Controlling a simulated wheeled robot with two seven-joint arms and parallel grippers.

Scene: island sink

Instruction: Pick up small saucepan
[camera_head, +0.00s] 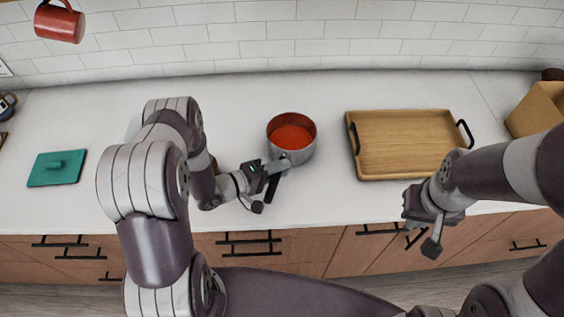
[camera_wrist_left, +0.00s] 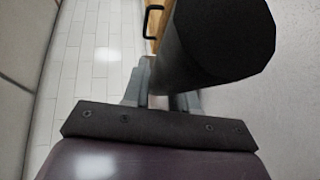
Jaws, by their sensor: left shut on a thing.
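The small saucepan (camera_head: 292,137) has a grey outside and a red inside and stands on the white counter. Its handle points to the lower left, toward my left gripper (camera_head: 273,178). My left gripper is shut on the handle, at the counter's front part. In the left wrist view the dark round handle end (camera_wrist_left: 225,40) sits large between the fingers of my left gripper (camera_wrist_left: 165,95). My right gripper (camera_head: 422,237) hangs in front of the counter edge, apart from the pan; its finger opening is not clear.
A wooden tray (camera_head: 405,144) with black handles lies right of the pan. A teal board (camera_head: 57,168) lies at the left, and a cardboard-coloured box (camera_head: 540,110) stands at the far right. A red mug (camera_head: 59,22) hangs at the upper left. The counter behind the pan is clear.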

